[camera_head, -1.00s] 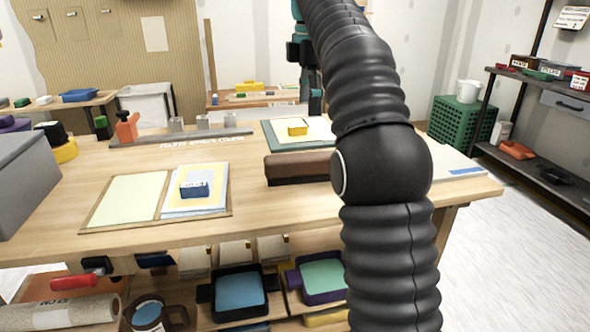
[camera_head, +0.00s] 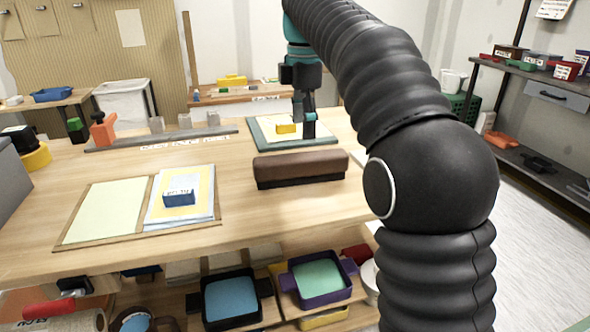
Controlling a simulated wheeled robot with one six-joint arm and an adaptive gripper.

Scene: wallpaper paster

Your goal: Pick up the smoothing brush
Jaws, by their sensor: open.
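The smoothing brush (camera_head: 300,167) lies on the wooden table as a long brown block with a dark lower band of bristles. It is fully visible, left of my arm. My gripper (camera_head: 305,118) points down beyond the brush in the picture, over the green-edged mat with a white sheet (camera_head: 262,137). Its jaws are open, and nothing shows between them. It is apart from the brush. How high the fingertips are above the mat is hard to tell.
A yellow block (camera_head: 286,128) is beside my gripper on the mat. A two-panel board (camera_head: 108,207) with a blue block (camera_head: 179,198) lies at the left. A long metal straightedge (camera_head: 160,139) lies behind. Table between board and brush is clear. Trays (camera_head: 232,298) sit below.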

